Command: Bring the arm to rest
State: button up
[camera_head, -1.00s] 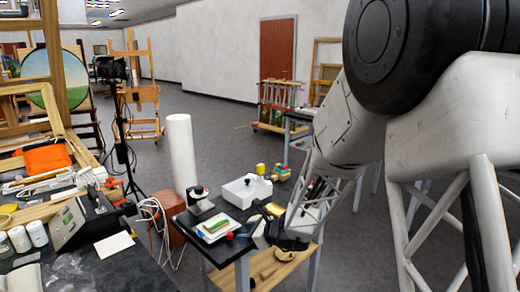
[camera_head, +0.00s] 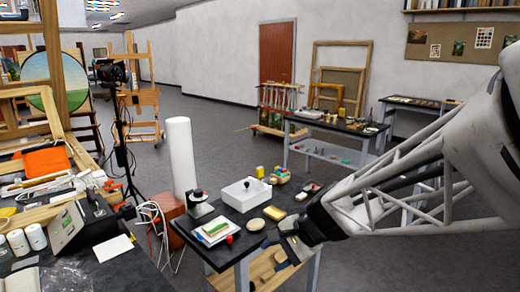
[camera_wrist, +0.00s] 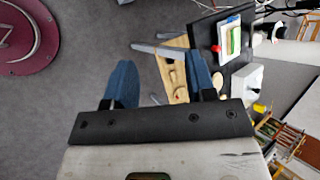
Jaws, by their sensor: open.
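My gripper (camera_head: 291,250) hangs at the front right edge of the small dark table (camera_head: 240,226) in the head view, its arm reaching in from the right. The table's dark top (camera_wrist: 205,28) lies to the right of the fingers in the wrist view. The gripper is apart from the objects on the table, as far as I can see.
The table carries a white box (camera_head: 246,193), a tray with a green block (camera_head: 216,228), a round wooden disc (camera_head: 274,212) and small coloured items. A cluttered bench (camera_head: 110,262) stands at left. A white cylinder (camera_head: 181,155) stands behind.

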jog(key=s+d+r+n+h, duration=0.4)
jog(key=s+d+n+h, duration=0.4)
jog(key=s+d, duration=0.6)
jog(key=s, duration=0.4)
jog(key=shift+d+r+n+t, duration=0.2)
jog(key=shift+d+n+t, duration=0.1)
jog(key=shift+d+t, duration=0.1)
